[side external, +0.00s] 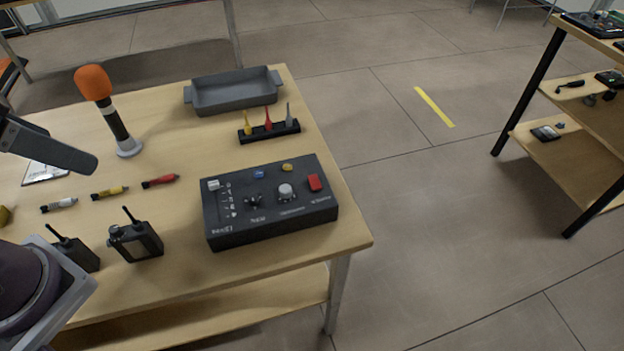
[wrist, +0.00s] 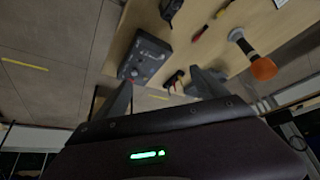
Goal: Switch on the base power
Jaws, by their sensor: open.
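A dark grey control box (side external: 268,203) lies on the wooden table near its right front edge. Its top bears a white slider (side external: 214,184), a blue button (side external: 258,174), a yellow button (side external: 287,167), a small black control (side external: 253,201), a pale round knob (side external: 286,191) and a red switch (side external: 315,183). The lettering is too small to read, so I cannot tell which control is the base power. The box also shows in the wrist view (wrist: 145,57). My gripper (wrist: 162,88) is open and empty, held above the table. In the side view a dark part of it shows at the left edge, well away from the box.
An orange-topped microphone (side external: 93,84) stands on the table. A grey tray (side external: 234,107) and a rack of coloured tools (side external: 269,131) lie behind the box.

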